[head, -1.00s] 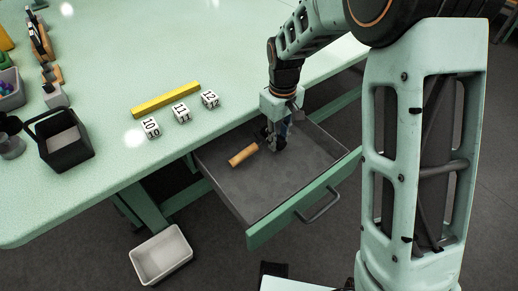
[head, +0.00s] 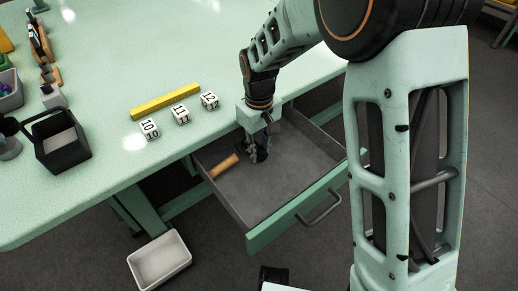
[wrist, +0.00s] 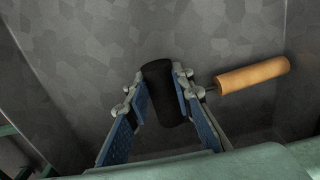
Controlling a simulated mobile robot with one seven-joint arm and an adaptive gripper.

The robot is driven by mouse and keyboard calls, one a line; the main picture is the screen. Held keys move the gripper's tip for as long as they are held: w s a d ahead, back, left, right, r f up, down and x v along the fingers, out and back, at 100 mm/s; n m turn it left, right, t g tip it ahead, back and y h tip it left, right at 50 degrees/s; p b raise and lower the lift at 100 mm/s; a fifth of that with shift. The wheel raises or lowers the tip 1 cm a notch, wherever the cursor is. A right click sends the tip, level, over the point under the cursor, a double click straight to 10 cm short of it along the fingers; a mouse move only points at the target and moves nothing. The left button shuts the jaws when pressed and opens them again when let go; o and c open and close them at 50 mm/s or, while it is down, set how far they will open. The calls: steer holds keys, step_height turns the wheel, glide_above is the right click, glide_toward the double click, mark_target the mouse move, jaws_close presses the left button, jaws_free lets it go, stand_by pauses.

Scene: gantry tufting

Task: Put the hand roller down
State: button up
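The hand roller has a black drum (wrist: 165,95) and an orange-brown wooden handle (wrist: 253,76), which also shows in the head view (head: 223,166). My gripper (head: 257,155) reaches down into the open drawer (head: 290,182). In the wrist view, the blue-padded fingers of my gripper (wrist: 163,98) are closed on both sides of the black drum, and the handle sticks out to the right. In the head view the handle points left, close to the drawer's left wall. The drum is mostly hidden there by the fingers. I cannot tell whether the roller touches the drawer floor.
The green table (head: 215,50) stands above the drawer. On it are a yellow bar (head: 165,102), several white numbered cubes (head: 181,115) and a black caddy (head: 57,140). A pale bin (head: 160,260) stands on the floor. The drawer's right part is bare.

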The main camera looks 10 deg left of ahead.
steer(key=o, duration=0.4)
step_height(320, 180, up, 12)
steer(key=p, duration=0.3)
steer(key=shift+r, duration=0.15)
stand_by(0.4)
